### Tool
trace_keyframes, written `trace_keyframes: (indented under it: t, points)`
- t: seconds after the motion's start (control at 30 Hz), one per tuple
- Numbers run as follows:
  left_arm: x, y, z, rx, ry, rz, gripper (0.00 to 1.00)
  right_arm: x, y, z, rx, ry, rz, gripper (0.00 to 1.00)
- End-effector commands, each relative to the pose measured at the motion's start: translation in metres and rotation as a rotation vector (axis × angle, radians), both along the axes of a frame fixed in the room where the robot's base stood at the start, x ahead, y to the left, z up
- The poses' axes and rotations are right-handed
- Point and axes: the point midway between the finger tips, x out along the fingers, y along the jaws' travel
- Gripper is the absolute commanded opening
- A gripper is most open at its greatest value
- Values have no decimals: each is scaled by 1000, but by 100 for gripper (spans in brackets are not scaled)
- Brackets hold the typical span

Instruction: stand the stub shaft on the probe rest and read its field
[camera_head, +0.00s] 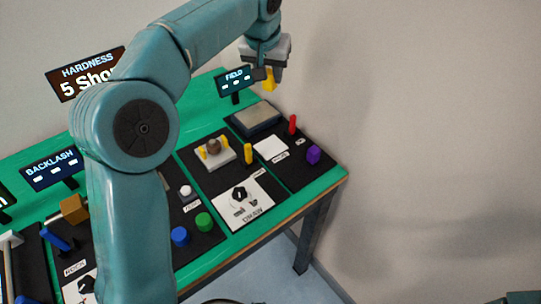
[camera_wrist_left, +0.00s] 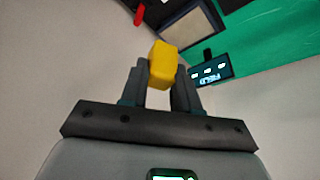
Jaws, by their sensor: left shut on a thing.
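My left gripper (camera_head: 268,76) is shut on a small yellow piece (camera_head: 269,84), likely the stub shaft, and holds it in the air above the table's far end. In the left wrist view the yellow piece (camera_wrist_left: 162,65) sits between the two fingertips. The FIELD display (camera_head: 236,82) stands at the back with a few light marks on it, too small to read. A grey-topped dark pad (camera_head: 256,117), possibly the probe rest, lies in front of the display, apart from the held piece; it also shows in the left wrist view (camera_wrist_left: 190,30). My right gripper is out of view.
Near the pad are a red peg (camera_head: 292,124), a purple block (camera_head: 313,155) and a white square (camera_head: 271,149). My left arm hides part of the green table (camera_head: 325,185).

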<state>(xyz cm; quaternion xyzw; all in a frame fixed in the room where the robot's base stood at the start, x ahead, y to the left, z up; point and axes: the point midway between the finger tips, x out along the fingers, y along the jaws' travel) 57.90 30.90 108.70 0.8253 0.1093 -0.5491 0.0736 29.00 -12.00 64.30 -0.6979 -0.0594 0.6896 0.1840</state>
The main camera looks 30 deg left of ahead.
Motion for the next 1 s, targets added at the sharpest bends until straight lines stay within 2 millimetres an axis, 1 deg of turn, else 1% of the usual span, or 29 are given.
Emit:
trace_keyframes:
  t: [0.07,0.17,0.4,0.5,0.6,0.77,0.9,1.0]
  points:
    - [0,-2,-11,0,4,-4,0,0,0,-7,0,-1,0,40]
    - [-1,-2,-35,0,7,-5,0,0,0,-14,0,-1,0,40]
    - [-1,-2,-106,0,9,-4,0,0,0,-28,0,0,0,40]
    - [0,-2,-130,0,7,-4,0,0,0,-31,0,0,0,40]
    - [0,-2,-148,0,5,-3,0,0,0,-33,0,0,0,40]
    - [1,-2,-161,-1,3,-3,0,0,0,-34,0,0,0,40]
    - [0,-2,-185,0,6,-3,0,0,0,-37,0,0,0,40]
    - [0,-2,-198,0,5,-3,0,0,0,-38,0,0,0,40]
